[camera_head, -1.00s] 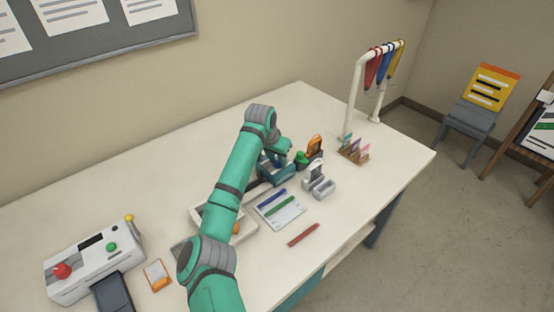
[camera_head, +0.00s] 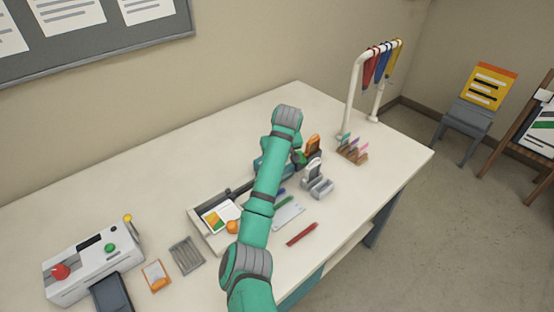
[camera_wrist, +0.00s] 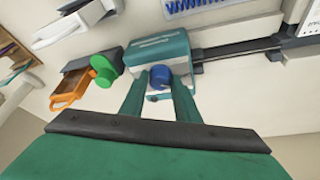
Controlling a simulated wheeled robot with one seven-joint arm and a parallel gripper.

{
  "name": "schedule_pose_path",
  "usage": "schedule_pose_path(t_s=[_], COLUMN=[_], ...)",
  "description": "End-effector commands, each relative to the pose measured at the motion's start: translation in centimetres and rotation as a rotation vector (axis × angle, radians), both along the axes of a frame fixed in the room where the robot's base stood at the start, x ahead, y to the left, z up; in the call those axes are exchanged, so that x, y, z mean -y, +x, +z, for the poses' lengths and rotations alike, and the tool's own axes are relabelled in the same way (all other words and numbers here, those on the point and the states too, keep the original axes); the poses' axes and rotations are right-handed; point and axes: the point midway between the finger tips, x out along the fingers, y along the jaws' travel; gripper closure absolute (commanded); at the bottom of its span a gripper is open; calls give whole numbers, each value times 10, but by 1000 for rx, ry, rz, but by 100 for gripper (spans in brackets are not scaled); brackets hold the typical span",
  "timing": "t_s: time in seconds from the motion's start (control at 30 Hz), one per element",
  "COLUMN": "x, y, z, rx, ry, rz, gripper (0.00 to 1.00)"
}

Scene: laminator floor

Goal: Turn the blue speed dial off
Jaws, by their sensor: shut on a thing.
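The blue speed dial (camera_wrist: 160,77) is a round blue knob at the front of a teal machine (camera_wrist: 157,48) in the wrist view. The two teal fingers of my gripper (camera_wrist: 160,88) stand on either side of the dial and are shut on it. The dial's off mark cannot be made out. In the head view my arm hides the dial and my gripper; only part of the teal machine (camera_head: 259,165) shows beside the arm.
A green knob (camera_wrist: 103,70) and an orange-framed item (camera_wrist: 70,88) stand close left of the machine in the wrist view. A dark rail (camera_wrist: 238,48) runs right from it. In the head view, a grey metal device (camera_head: 318,180) and a red stick (camera_head: 301,234) lie right of my arm.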

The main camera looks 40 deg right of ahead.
Motion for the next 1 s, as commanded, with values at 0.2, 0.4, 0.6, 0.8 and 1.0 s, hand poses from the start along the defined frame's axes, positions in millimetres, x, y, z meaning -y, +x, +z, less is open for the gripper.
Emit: schedule_pose_path(t_s=[0.2, 0.4, 0.6, 0.8, 1.0], x=[1, 1, 1, 1, 1], y=[0, 0, 0, 0, 0], z=[0, 0, 0, 0, 1], rx=[1, 1, 2, 1, 1], ry=[0, -1, -2, -1, -1], rz=[41, 51, 49, 48, 48], gripper=[94, 94, 94, 53, 53])
